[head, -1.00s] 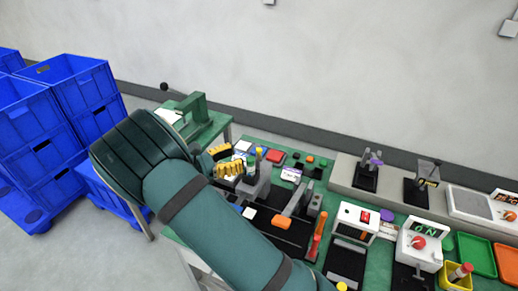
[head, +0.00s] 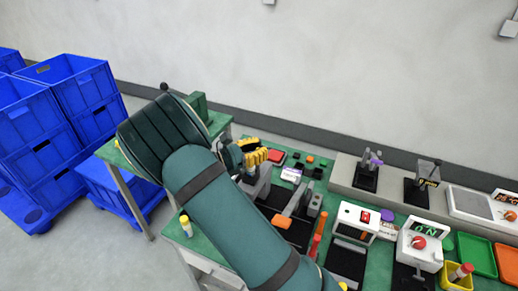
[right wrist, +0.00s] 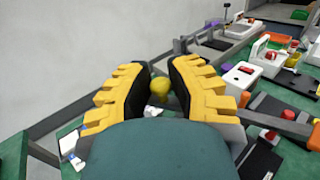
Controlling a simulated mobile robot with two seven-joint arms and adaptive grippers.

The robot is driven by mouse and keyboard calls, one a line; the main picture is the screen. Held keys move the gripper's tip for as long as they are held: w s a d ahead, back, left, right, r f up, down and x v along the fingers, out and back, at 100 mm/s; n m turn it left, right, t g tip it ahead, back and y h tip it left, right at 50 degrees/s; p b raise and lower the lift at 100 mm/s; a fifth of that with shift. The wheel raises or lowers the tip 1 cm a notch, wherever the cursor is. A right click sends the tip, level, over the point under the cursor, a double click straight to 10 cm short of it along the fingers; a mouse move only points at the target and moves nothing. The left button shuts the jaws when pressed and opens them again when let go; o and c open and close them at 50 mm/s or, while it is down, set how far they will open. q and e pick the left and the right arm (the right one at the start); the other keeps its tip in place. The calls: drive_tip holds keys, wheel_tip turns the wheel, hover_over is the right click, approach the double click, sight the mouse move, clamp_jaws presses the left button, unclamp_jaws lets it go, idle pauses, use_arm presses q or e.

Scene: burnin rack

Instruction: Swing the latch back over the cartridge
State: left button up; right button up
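My right gripper (head: 256,155), with yellow ribbed fingers, is over a grey upright fixture (head: 262,185) on the green bench. In the right wrist view its fingers (right wrist: 163,75) stand apart, with a round yellow knob (right wrist: 160,88) between them. Whether the pads touch the knob is unclear. My fingers hide the knob in the head view. To the right, an orange-tipped grey lever (head: 283,221) lies in a black-based fixture. I cannot make out which part is the latch, and the cartridge is not clearly visible. My left gripper is not in view.
A red-handled tool (head: 316,243), a white box with a red switch (head: 357,221) and a white unit with a red knob (head: 417,243) stand to the right. A yellow-capped bottle (head: 186,226) stands at the left. Blue crates (head: 75,95) are stacked on the floor.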

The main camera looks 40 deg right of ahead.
clamp_jaws()
drive_tip(key=shift+w+a+m+g+p, duration=0.15)
drive_tip(key=shift+m+g+p, duration=0.35)
drive_tip(key=shift+g, duration=0.2)
drive_tip(key=shift+w+a+m+g+y+p, duration=0.25)
drive_tip(key=shift+m+g+y, duration=0.5)
drive_tip(key=shift+g, duration=0.4)
drive_tip(key=shift+w+a+m+g+y+p, duration=0.2)
drive_tip(key=shift+m+g+y+p, duration=0.3)
drive_tip(key=shift+m+g, duration=0.55)
drive_tip(key=shift+w+a+m+g+y+p, duration=0.2)
drive_tip(key=shift+m+g+y, duration=0.55)
drive_tip(key=shift+g, duration=0.55)
drive_tip(key=o, duration=0.7)
unclamp_jaws()
drive_tip(key=shift+o, duration=0.2)
drive_tip(key=shift+w, duration=0.15)
